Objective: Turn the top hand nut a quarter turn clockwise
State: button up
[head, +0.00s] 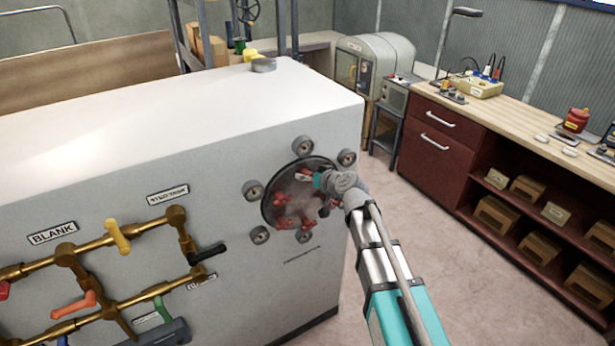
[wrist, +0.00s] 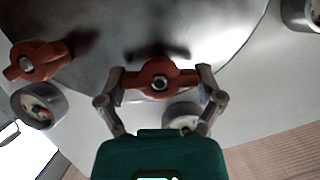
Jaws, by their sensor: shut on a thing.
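The round plate (head: 290,190) sits on the side of the white cabinet and carries several red hand nuts. In the wrist view my gripper (wrist: 160,84) has one finger at each end of a red two-winged hand nut (wrist: 158,66) near the plate's edge. It is shut on this nut, whose wings lie roughly across the picture. A second red hand nut (wrist: 38,62) stands free at the left, tilted. In the head view my gripper (head: 320,181) reaches the upper part of the plate, and my wrist partly hides the held nut.
Round grey fittings (head: 254,190) ring the plate; one (wrist: 181,112) lies close below the held nut in the wrist view. Brass pipes with coloured valve handles (head: 117,236) are at the left. A workbench (head: 530,112) stands at the right, with open floor between.

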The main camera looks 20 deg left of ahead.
jog(key=m, duration=0.1)
jog(key=m+g+y+b, duration=0.1)
jog(key=shift+d+f+m, duration=0.15)
jog(key=shift+f+m, duration=0.1)
jog(key=shift+m, duration=0.05)
jog(key=m+g+y+b, duration=0.1)
jog(key=m+b, duration=0.1)
jog(key=shift+f+m+y, duration=0.1)
jog(key=shift+m+y, duration=0.2)
jog(key=shift+y, duration=0.1)
jog(key=m+y+b, duration=0.1)
jog(key=m+b, duration=0.1)
jog(key=shift+m, duration=0.4)
jog(key=shift+m+y+b, duration=0.7)
jog(key=shift+m, duration=0.4)
jog(key=o, duration=0.8)
jog(key=shift+o, duration=0.3)
